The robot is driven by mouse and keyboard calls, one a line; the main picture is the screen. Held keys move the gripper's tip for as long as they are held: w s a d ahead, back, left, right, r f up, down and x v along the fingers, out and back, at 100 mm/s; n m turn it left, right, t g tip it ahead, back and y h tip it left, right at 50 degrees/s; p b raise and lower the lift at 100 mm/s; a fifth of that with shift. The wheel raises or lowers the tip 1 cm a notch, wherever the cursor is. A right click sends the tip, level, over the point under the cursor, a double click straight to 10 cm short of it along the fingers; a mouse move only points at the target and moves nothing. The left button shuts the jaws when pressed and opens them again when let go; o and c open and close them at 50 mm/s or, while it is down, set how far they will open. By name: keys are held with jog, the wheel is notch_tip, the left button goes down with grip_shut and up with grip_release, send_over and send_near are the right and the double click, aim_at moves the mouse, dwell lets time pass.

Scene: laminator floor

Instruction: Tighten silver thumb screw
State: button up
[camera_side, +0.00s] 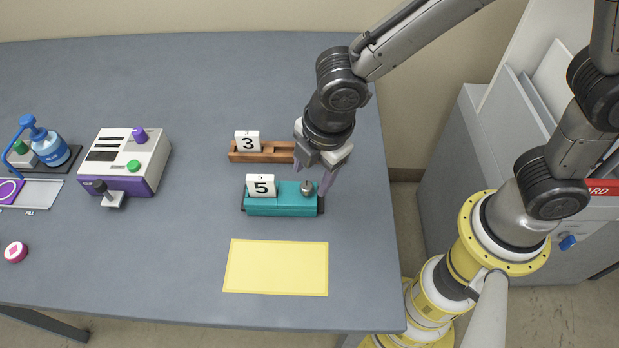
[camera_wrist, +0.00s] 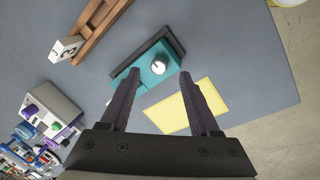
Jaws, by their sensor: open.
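The silver thumb screw (camera_side: 307,188) stands on the right end of a teal block (camera_side: 280,207), which carries a white card marked 5 (camera_side: 262,187). My gripper (camera_side: 312,180) points down over that end, with its fingers apart around the screw as seen from the side. In the wrist view the screw (camera_wrist: 158,66) shows as a round silver knob on the teal block (camera_wrist: 150,80), between the open fingertips (camera_wrist: 158,75) and just beyond them. Nothing is in the jaws. I cannot tell whether a finger touches the screw.
Behind the teal block lies a wooden holder (camera_side: 265,156) with a card marked 3 (camera_side: 247,142), partly behind my gripper. A yellow mat (camera_side: 276,267) lies in front. A white and purple machine (camera_side: 125,160), a blue bottle (camera_side: 49,147) and a pink disc (camera_side: 15,252) stand left.

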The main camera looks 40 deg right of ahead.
aim_at(308, 186)
jog(key=shift+x, duration=1.55)
grip_shut()
